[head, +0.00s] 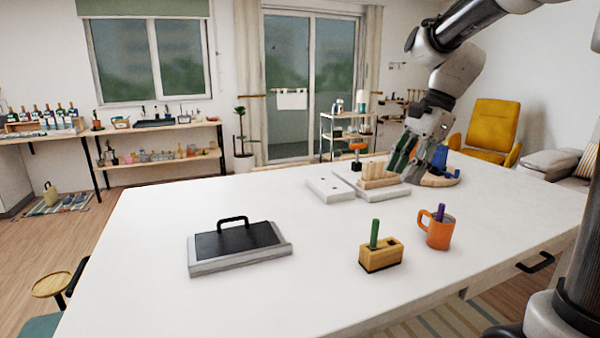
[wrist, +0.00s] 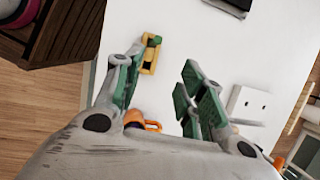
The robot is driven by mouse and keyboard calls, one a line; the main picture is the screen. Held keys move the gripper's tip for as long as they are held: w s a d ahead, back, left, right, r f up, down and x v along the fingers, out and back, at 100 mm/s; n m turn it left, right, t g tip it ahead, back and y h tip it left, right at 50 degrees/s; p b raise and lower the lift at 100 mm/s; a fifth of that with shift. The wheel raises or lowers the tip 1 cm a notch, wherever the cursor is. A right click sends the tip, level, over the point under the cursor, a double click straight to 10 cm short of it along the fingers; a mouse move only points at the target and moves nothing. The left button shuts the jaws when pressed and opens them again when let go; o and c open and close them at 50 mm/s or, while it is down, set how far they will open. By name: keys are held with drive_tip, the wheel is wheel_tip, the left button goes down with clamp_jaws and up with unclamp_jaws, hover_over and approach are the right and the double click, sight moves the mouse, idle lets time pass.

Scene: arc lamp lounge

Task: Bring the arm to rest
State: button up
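My arm reaches in from the upper right in the head view. My gripper (head: 418,160) is over the far right part of the white table (head: 135,235), close to a wooden piece with upright pegs (head: 378,176). From the head view I cannot tell whether it touches anything there. In the wrist view my gripper (wrist: 160,70) has its two green-padded fingers spread apart, with only bare tabletop between them. Part of the table behind the gripper is hidden.
A black-topped grey case (head: 238,245) stands front left. A wooden block with a green peg (head: 380,256) and an orange mug (head: 439,233) with a purple stick stand front right. White boards (head: 328,190) lie beside the gripper. The table's left part is clear.

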drive_tip(key=s+d+f+n+t+h, duration=0.1)
drive_tip(key=s+d+n+t+h, duration=0.1)
drive_tip(key=s+d+n, duration=0.2)
drive_tip(key=s+d+f+n+t+h, duration=0.2)
drive_tip(key=s+d+n, duration=0.3)
drive_tip(key=s+n, duration=0.5)
drive_tip(key=s, duration=0.6)
drive_tip(key=shift+f+n, duration=0.3)
